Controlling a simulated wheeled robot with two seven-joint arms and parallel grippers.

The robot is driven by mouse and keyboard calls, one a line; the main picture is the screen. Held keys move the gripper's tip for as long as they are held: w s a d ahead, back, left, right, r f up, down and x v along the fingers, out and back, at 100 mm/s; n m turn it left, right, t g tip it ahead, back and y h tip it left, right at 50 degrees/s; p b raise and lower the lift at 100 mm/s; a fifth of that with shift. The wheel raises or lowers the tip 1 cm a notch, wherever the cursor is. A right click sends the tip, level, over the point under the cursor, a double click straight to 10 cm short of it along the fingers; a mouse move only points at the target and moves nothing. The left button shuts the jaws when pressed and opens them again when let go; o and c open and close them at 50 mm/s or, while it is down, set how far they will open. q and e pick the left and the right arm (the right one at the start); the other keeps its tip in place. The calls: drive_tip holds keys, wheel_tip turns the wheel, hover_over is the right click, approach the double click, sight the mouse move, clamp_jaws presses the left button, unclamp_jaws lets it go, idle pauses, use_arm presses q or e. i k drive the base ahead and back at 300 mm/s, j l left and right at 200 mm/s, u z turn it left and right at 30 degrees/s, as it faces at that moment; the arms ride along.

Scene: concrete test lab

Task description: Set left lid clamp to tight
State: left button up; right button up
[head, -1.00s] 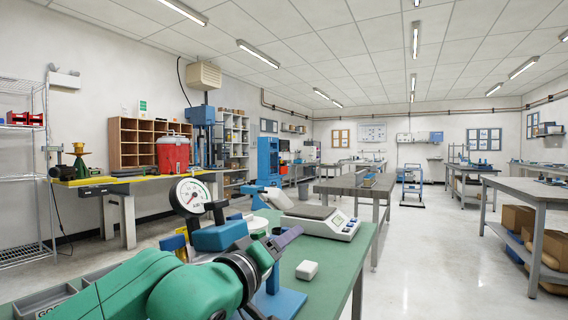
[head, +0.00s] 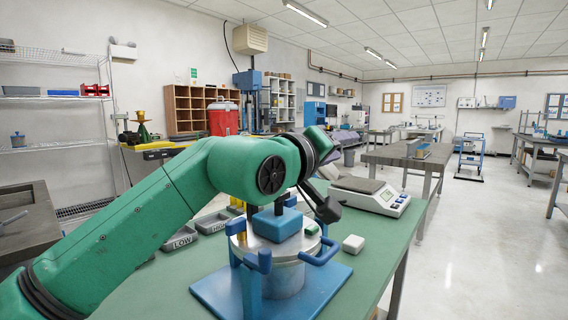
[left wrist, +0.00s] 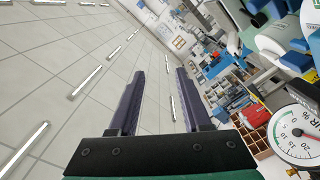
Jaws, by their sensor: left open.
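A silver round pot (head: 283,278) with a lid stands on a blue base plate (head: 330,292) on the green bench. A blue block (head: 276,224) sits on top of the lid. A blue clamp (head: 249,272) is at the pot's left side, and another blue clamp (head: 319,252) is at its right. I cannot read the clamps' settings. A dial gauge (left wrist: 297,137) shows there at right.
A scale (head: 370,194) and a small white block (head: 353,244) are right of the pot. Green bench surface is bare at the front right.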

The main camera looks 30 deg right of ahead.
sight(262, 263)
drive_tip(key=k+l, duration=0.3)
drive_tip(key=k, duration=0.15)
drive_tip(key=k+l, duration=0.3)
drive_tip(key=k, duration=0.15)
drive_tip(key=k+l, duration=0.25)
drive_tip(key=k, duration=0.25)
